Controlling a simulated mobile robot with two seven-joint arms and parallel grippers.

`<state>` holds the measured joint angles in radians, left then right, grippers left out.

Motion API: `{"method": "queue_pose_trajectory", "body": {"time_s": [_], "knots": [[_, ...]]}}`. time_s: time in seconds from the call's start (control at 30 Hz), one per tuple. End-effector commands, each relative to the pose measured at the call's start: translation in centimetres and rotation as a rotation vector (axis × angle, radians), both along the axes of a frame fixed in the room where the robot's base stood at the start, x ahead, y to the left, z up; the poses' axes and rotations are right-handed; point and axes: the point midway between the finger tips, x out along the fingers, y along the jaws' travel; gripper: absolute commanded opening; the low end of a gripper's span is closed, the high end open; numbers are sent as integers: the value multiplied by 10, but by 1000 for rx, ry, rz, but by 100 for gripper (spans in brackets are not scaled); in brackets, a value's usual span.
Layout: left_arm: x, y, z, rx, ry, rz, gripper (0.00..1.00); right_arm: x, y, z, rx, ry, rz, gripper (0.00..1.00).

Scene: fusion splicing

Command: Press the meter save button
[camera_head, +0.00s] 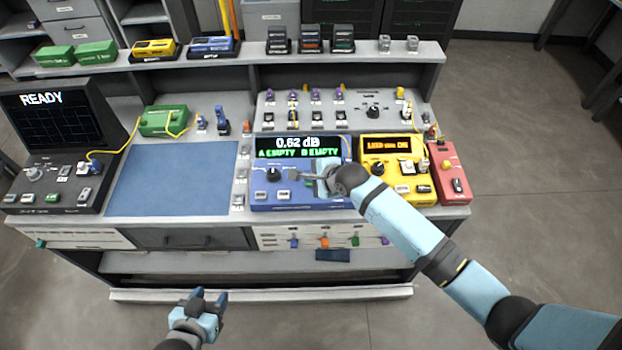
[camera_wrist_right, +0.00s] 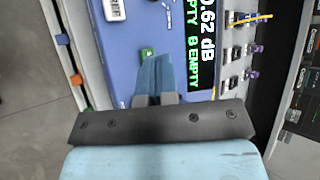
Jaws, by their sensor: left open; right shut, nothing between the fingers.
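The blue meter (camera_head: 262,192) stands on the bench; its screen (camera_head: 290,146) reads "0.62 dB", "A EMPTY" and "B EMPTY". It has a black knob (camera_head: 273,174) and small light buttons at its front. My right gripper (camera_head: 318,178) is shut and empty over the meter's right half, hiding part of its panel. In the right wrist view the shut fingertips (camera_wrist_right: 155,62) are right beside a small green button (camera_wrist_right: 147,52) on the meter, partly covering it; contact cannot be told. My left gripper (camera_head: 208,297) is open and empty, in front of the bench.
A yellow device (camera_head: 388,172) and a red box (camera_head: 449,178) stand right of the meter. A blue mat (camera_head: 170,178) lies left of it. A dark monitor (camera_head: 50,118) reading "READY" stands at far left. A fixture panel (camera_head: 335,115) with several clamps sits behind the meter.

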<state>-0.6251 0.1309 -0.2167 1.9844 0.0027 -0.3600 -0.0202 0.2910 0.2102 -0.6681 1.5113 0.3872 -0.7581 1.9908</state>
Motion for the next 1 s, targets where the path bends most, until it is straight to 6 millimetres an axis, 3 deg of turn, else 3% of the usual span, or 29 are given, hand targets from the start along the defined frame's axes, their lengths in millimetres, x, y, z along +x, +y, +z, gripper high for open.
{"method": "queue_pose_trajectory", "body": {"time_s": [0.1, 0.3, 0.77, 1.0], "knots": [[0, 0, 3, 0, 0, 1, 50, 26, 1, 17, 65, 88, -97, 0], [0, 1, 5, 1, 0, 3, 50, 46, 2, 30, 129, 174, -198, 0], [0, 1, 3, 1, 0, 3, 50, 48, 2, 29, 140, 187, -214, 0], [0, 0, -14, -2, 1, 2, 50, 48, 2, 15, 139, 185, -213, 0]]}}
